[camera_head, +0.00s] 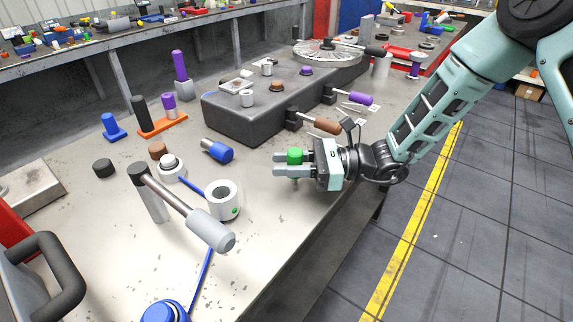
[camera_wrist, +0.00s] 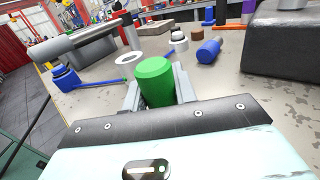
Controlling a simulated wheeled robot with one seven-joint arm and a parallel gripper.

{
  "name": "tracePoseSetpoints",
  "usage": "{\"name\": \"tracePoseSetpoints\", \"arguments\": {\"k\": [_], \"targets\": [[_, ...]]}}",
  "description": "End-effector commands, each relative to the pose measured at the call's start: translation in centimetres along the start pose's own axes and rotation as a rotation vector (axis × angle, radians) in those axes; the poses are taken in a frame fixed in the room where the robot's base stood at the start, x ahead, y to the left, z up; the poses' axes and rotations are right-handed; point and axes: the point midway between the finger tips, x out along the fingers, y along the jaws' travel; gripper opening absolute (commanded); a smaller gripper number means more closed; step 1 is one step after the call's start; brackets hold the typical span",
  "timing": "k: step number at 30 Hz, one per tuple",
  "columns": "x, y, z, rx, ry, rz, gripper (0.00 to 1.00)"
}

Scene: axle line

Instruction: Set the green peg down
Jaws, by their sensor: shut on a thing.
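The green peg (camera_head: 295,157) is a short green cylinder. It stands roughly upright between the two grey fingers of my gripper (camera_head: 292,164), which is shut on it. The wrist view shows the peg (camera_wrist: 155,80) close up, its top and side visible between the fingers (camera_wrist: 158,92). My gripper is over the grey workbench (camera_head: 265,215), near its right-hand edge. Whether the peg's lower end touches the bench is hard to tell.
A blue cylinder (camera_head: 217,151) lies left of my gripper. A dark block (camera_head: 245,117) with brown- and purple-handled tools is behind. Bare bench lies between.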

Motion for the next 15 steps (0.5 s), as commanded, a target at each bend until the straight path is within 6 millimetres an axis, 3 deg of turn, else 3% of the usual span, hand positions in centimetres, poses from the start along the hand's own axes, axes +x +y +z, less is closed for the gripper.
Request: {"name": "tracePoseSetpoints", "arguments": {"k": [12, 13, 15], "targets": [[-0.01, -0.02, -1.10, -0.001, 0.000, -0.001, 0.01], [-0.01, -0.02, -1.11, -0.001, 0.000, -0.001, 0.30], [-0.01, -0.02, -1.02, -0.001, 0.000, -0.001, 0.50]]}}
